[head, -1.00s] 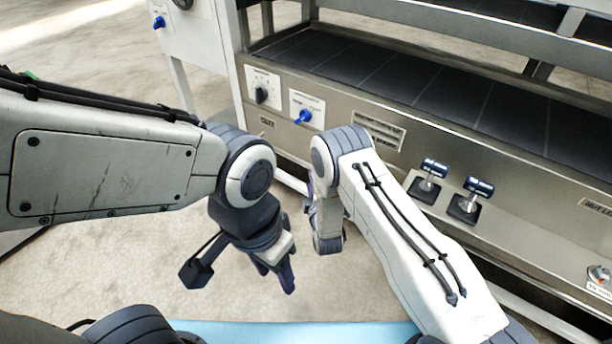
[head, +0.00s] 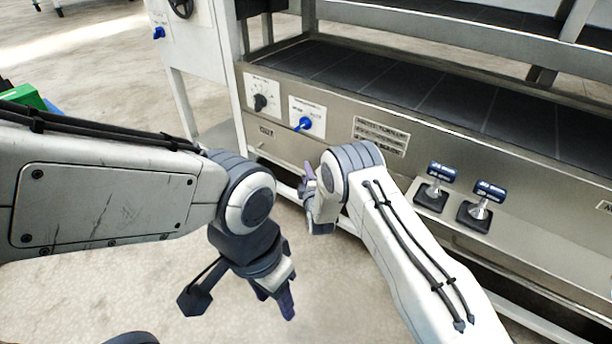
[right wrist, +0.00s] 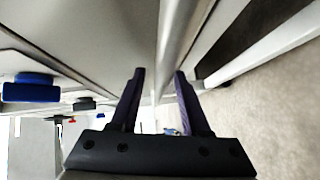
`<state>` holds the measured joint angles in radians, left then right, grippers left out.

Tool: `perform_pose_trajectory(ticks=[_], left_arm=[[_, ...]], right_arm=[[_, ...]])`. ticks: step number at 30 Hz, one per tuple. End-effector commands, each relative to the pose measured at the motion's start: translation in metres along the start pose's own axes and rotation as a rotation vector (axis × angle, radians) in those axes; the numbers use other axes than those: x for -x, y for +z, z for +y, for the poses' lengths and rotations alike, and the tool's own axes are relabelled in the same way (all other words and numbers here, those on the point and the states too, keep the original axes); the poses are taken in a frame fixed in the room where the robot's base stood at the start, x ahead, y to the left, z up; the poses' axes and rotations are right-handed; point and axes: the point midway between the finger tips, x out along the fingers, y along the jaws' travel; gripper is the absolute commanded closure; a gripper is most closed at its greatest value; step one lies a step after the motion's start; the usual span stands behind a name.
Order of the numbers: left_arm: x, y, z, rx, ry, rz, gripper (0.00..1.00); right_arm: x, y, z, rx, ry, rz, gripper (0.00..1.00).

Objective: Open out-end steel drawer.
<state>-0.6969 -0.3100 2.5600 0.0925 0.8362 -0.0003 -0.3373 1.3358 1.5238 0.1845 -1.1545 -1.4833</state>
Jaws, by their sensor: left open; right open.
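The steel front (head: 450,170) of the machine runs below the dark belt in the head view. I cannot make out clearly which part of it is the out-end drawer. My right gripper (head: 308,182) is by the lower left part of this front, partly hidden by its own arm. In the right wrist view my right gripper (right wrist: 160,78) is open, its two purple fingers pointing along the front. A round steel bar (right wrist: 180,40) runs lengthwise just beyond the fingertips; whether they touch it I cannot tell. My left gripper (head: 278,298) is open and empty above the floor.
A black knob (head: 261,102) and a blue knob (head: 304,124) stick out of the front above my right gripper. Two blue-topped levers (head: 441,172) (head: 488,191) stand further right. A white rail (head: 275,185) runs low down.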

Motion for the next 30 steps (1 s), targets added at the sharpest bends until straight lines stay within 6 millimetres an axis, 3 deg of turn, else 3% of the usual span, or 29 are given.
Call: perform_pose_trajectory(ticks=[2,5,6,30], left_arm=[[0.0002,0.0000,0.0000,0.000,0.000,0.000,0.50],[0.0002,0.0000,0.0000,0.000,0.000,0.000,0.50],[0.0002,0.0000,0.0000,0.000,0.000,0.000,0.50],[0.0001,0.0000,0.0000,0.000,0.000,0.000,0.50]], right_arm=[[0.0002,0.0000,0.0002,0.000,0.000,0.000,0.57],[0.0003,0.0000,0.0001,0.000,0.000,0.000,0.96],[0.0003,0.0000,0.0001,0.000,0.000,0.000,1.00],[0.0006,0.0004,0.0000,-0.001,0.000,-0.001,1.00]])
